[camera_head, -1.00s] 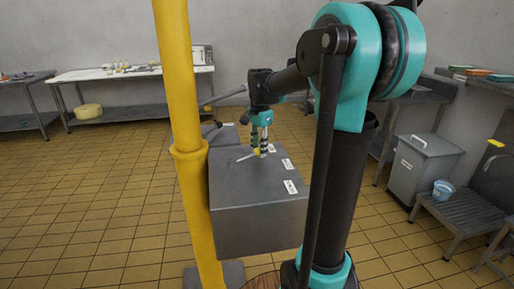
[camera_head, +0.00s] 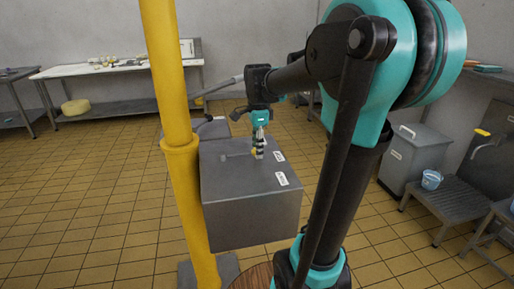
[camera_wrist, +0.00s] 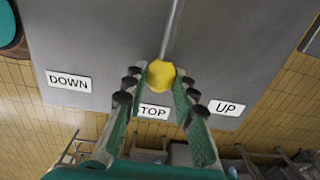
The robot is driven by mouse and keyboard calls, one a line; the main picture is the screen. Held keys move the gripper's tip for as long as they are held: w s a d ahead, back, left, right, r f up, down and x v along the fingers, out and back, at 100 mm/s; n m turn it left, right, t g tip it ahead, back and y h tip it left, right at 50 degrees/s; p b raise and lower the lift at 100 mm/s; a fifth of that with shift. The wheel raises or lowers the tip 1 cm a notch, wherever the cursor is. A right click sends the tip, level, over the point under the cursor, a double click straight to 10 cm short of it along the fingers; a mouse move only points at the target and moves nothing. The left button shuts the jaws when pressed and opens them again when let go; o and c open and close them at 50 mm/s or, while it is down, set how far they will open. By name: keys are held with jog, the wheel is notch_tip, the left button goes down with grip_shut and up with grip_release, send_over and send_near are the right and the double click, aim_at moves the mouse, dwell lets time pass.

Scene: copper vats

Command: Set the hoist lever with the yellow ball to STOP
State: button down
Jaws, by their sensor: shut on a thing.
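The yellow ball (camera_wrist: 161,74) on the end of the lever rod (camera_wrist: 172,30) sits between the fingers of my gripper (camera_wrist: 159,82) in the wrist view. My gripper is shut on the ball. The rod runs over the grey box top, and the ball lies just above the partly covered STOP label (camera_wrist: 153,112). The DOWN label (camera_wrist: 69,82) is to the left and the UP label (camera_wrist: 227,108) to the right. In the head view my gripper (camera_head: 259,153) points down onto the grey hoist box (camera_head: 250,215), with the ball mostly hidden by its fingers.
A yellow post (camera_head: 181,190) stands close beside the box on the left. A table (camera_head: 100,70) stands at the back wall. A grey bin (camera_head: 415,155), blue bucket (camera_head: 431,180) and low rack are at the right. Tiled floor on the left is clear.

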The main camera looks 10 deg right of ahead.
jog(key=c, duration=1.2)
grip_release()
jog(key=shift+r, duration=0.15)
notch_tip(320, 180, up, 12)
jog(key=shift+s, duration=0.2)
